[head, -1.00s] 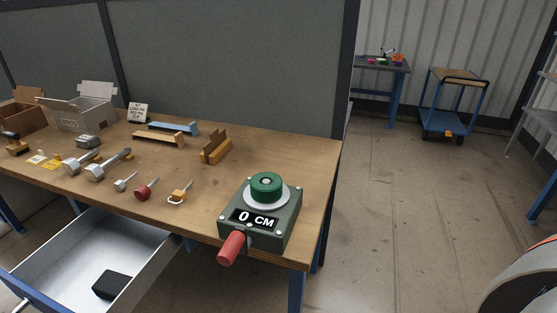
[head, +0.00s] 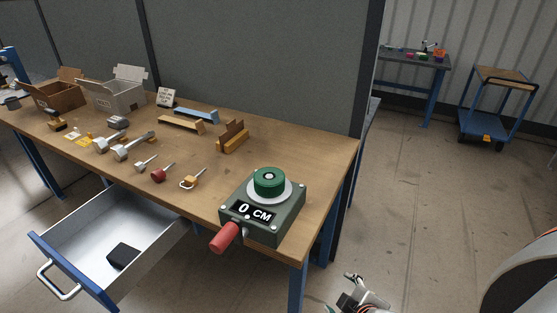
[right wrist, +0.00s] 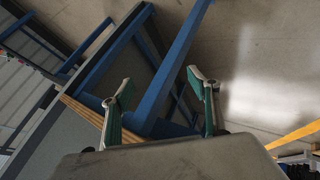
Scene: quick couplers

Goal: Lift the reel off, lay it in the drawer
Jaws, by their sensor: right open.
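The green reel (head: 270,181) sits on a white disc on top of a dark green box (head: 282,228) at the table's right front corner. The box's display reads "0 CM" and a red handle (head: 225,237) sticks out at its front. The drawer (head: 75,262) under the table is pulled open; a black block (head: 123,255) lies in it. My right gripper (head: 355,290) is low at the bottom edge, right of the table and apart from the reel. In the right wrist view its two green-padded fingers (right wrist: 158,92) are spread and empty. My left gripper is not in view.
A grey partition stands behind. The floor to the right is open, with a blue cart (head: 488,122) farther back.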

